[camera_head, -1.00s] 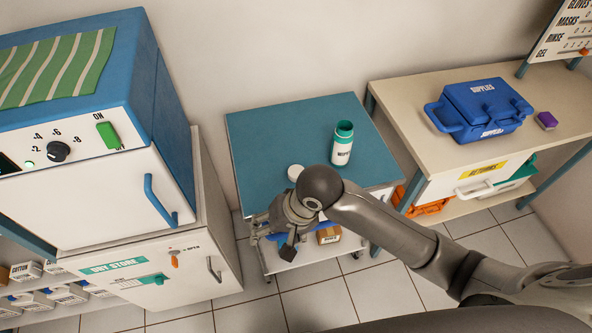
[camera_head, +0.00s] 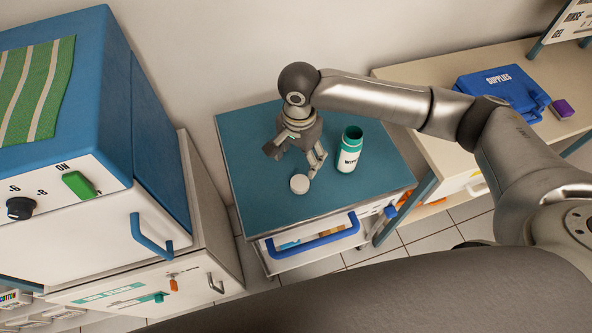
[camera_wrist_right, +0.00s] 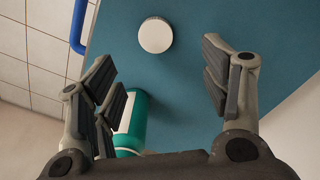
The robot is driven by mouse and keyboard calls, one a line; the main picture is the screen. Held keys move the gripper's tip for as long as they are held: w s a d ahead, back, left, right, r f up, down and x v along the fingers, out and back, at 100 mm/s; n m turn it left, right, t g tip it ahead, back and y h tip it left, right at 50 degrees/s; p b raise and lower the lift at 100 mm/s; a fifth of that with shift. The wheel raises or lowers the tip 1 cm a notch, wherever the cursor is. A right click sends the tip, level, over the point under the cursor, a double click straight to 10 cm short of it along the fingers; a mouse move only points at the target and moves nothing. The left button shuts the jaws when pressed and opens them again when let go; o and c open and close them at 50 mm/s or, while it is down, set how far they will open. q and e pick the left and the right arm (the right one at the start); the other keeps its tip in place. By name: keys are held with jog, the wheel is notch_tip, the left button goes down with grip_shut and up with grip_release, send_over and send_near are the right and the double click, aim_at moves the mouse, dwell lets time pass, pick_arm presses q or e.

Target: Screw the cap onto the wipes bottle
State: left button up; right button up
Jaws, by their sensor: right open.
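The wipes bottle (camera_head: 349,152) is white and teal with an open top. It stands upright on the teal cart top (camera_head: 250,187). The white round cap (camera_head: 299,184) lies on the cart top to the left of the bottle and nearer the front edge. My right gripper (camera_head: 297,164) is open and empty above the cart, just behind the cap and left of the bottle. In the right wrist view the cap (camera_wrist_right: 155,35) lies beyond the open fingers (camera_wrist_right: 168,95), and the bottle (camera_wrist_right: 132,125) is partly hidden behind one finger. My left gripper is not in view.
A blue drawer handle (camera_head: 312,238) is at the cart's front. A white and blue cabinet (camera_head: 100,220) stands on the left. A beige bench (camera_head: 420,80) on the right holds a blue supplies case (camera_head: 498,90) and a purple block (camera_head: 562,108). The cart's front left top is clear.

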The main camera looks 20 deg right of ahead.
send_over(300, 183)
jog(key=f, duration=0.4)
jog(key=shift+w+a+f, duration=0.1)
jog(key=shift+w+f, duration=0.1)
jog(key=shift+f, duration=0.5)
jog(key=shift+f+p, duration=0.35)
notch_tip(300, 183, down, 4)
jog(key=shift+s+f+p, duration=0.1)
jog(key=shift+f+p, duration=0.15)
jog(key=shift+p, duration=0.15)
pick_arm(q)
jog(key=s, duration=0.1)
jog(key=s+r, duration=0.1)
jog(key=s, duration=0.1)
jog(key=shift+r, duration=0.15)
